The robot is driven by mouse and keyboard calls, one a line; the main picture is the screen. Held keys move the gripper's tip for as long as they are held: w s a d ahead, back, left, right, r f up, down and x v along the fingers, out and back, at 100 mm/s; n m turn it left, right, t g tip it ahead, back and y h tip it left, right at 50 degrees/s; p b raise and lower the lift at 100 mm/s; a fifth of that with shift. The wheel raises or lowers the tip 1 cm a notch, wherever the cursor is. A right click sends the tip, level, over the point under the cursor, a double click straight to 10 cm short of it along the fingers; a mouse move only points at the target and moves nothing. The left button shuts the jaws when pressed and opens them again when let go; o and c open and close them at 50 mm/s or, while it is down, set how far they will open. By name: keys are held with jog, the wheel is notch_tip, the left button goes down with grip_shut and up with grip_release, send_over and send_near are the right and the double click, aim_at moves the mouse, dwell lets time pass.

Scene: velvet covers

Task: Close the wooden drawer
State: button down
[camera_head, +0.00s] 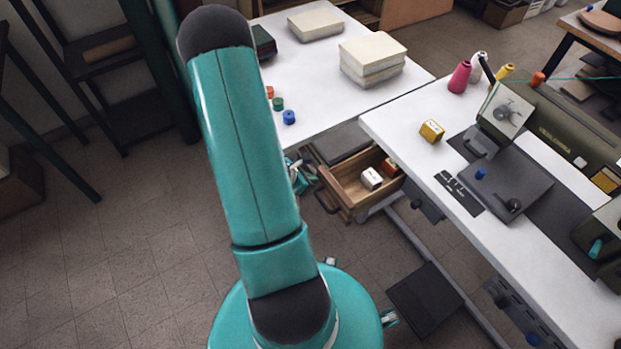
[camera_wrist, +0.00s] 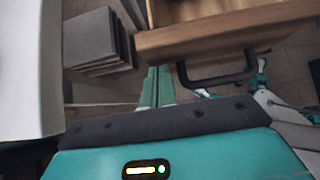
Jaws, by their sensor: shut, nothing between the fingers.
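The wooden drawer (camera_head: 347,200) is pulled open beneath the white sewing table in the head view. A small white box (camera_head: 371,177) and a small orange-red item (camera_head: 390,164) lie inside. In the wrist view, the drawer's front (camera_wrist: 225,30) crosses the top right, with a dark bar handle (camera_wrist: 217,80) on it. My gripper (camera_wrist: 157,72) has its two teal fingers together and empty. The fingertips are close to the drawer front's lower edge, left of the handle; I cannot tell whether they touch. In the head view my arm hides most of the gripper.
The sewing table (camera_head: 395,130) holds a sewing machine (camera_head: 560,125), thread cones and a yellow box (camera_head: 432,131). Another white table (camera_head: 325,110) bears cream stacks (camera_head: 372,60) and small spools. A dark pedal (camera_head: 425,300) is on the floor.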

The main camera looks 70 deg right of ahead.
aim_at(367, 150)
dwell(0.3)
jog(key=s+d, duration=0.4)
jog(key=d, duration=0.1)
jog(key=s+d, duration=0.9)
jog(key=d, duration=0.1)
jog(key=shift+s+d, duration=0.25)
jog(key=shift+s, duration=0.15)
jog(key=shift+s+d+r, duration=0.1)
jog(key=shift+s+d, duration=0.2)
